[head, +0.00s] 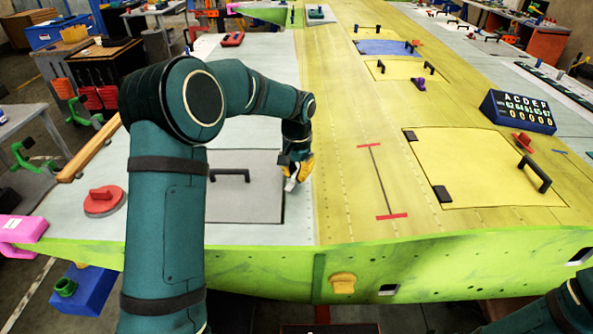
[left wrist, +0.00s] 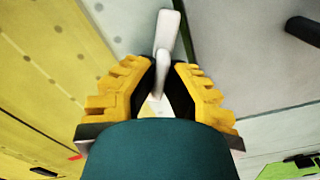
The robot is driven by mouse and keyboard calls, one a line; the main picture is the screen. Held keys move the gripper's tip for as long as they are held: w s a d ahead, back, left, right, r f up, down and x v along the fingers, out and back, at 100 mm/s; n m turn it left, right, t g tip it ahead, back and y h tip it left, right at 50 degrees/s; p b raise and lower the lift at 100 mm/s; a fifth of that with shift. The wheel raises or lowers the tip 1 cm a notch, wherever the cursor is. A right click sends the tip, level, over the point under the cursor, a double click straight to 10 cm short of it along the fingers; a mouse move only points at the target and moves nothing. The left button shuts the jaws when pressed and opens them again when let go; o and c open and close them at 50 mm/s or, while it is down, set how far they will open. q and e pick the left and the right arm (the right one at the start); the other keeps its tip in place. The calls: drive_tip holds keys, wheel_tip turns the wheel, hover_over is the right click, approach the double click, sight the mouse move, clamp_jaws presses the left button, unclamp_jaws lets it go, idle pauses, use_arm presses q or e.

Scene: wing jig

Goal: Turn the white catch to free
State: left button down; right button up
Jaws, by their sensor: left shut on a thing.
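The white catch (left wrist: 167,38) shows in the left wrist view as a pale lever on the grey surface. Its lower part runs between the yellow fingers of my left gripper (left wrist: 160,90), which is shut on it. In the head view the white catch (head: 290,184) is a small pale piece at the right edge of a grey hatch panel (head: 240,200), under my left gripper (head: 297,172). The hatch has a black handle (head: 230,174). My arm and gripper hide part of the catch's surroundings. My right gripper is not in view.
A red suction-cup-like piece (head: 104,201) stands on the grey skin at left. A yellow hatch (head: 470,165) with a black handle (head: 534,174) lies at right, beside a dark blue counter box (head: 517,112). A red-ended mark (head: 378,180) lies on clear yellow skin.

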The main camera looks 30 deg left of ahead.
sight(297, 171)
use_arm(q)
drive_tip(key=n, duration=0.5)
drive_tip(key=shift+d+n+p, duration=0.1)
drive_tip(key=shift+n+p, duration=0.2)
drive_tip(key=shift+p, duration=0.1)
drive_tip(key=shift+f, duration=0.1)
idle(0.3)
drive_tip(key=c, duration=1)
unclamp_jaws()
wheel_tip(297, 171, up, 12)
drive_tip(key=shift+r, duration=0.1)
